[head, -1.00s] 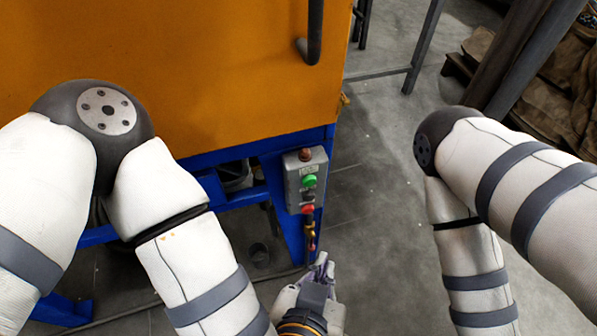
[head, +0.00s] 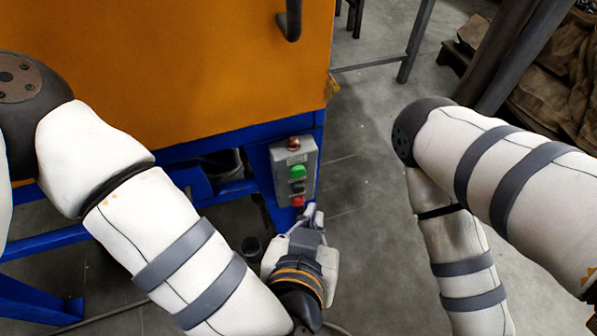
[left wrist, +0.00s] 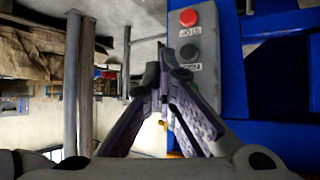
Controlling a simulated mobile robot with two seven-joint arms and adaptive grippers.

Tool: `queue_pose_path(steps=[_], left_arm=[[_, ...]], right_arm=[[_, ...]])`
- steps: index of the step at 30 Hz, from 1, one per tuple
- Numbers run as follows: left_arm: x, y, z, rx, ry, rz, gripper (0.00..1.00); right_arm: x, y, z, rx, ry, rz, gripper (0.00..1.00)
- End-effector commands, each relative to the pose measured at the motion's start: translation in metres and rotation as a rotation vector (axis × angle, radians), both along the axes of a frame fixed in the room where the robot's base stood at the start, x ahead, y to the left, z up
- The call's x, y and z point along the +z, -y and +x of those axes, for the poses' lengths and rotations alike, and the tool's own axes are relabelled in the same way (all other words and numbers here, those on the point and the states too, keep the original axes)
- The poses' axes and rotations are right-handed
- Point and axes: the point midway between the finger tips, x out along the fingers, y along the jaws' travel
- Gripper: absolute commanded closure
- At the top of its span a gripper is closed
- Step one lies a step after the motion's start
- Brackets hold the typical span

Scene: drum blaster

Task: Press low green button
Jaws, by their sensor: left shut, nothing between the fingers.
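A grey control box (head: 309,160) is fixed at the blue corner post of the orange machine. In the head view it carries a green button (head: 298,172), a dark button just below it and a red button (head: 298,202) lowest. My left gripper (head: 312,211) is shut and empty, its fingertips just below and right of the red button. In the left wrist view the red button (left wrist: 188,17) and black button (left wrist: 188,53) show on the box, with my fingers (left wrist: 160,72) converging in front of it. Whether the fingertips touch the box cannot be told.
The orange machine panel (head: 150,70) with a dark handle (head: 291,20) stands above a blue frame (head: 240,140). A small reddish knob (head: 293,143) tops the box. Grey floor (head: 365,190) is open to its right. My right arm is at the right.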

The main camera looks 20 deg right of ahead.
Motion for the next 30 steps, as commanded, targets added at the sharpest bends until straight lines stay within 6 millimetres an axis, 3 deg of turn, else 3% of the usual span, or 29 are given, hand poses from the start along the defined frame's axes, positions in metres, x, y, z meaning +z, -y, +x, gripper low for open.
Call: queue_pose_path(steps=[3, 10, 30], left_arm=[[-0.002, -0.001, 0.018, 0.003, 0.0, -0.002, 1.0], [0.001, -0.001, 0.04, 0.001, 0.002, -0.001, 1.0], [0.0, -0.001, 0.043, 0.0, -0.001, -0.001, 1.0]], right_arm=[[-0.007, 0.0, -0.003, 0.0, -0.011, 0.0, 0.8], [0.0, 0.0, 0.0, 0.0, 0.0, 0.0, 0.8], [0.0, 0.0, 0.0, 0.0, 0.0, 0.0, 0.8]])
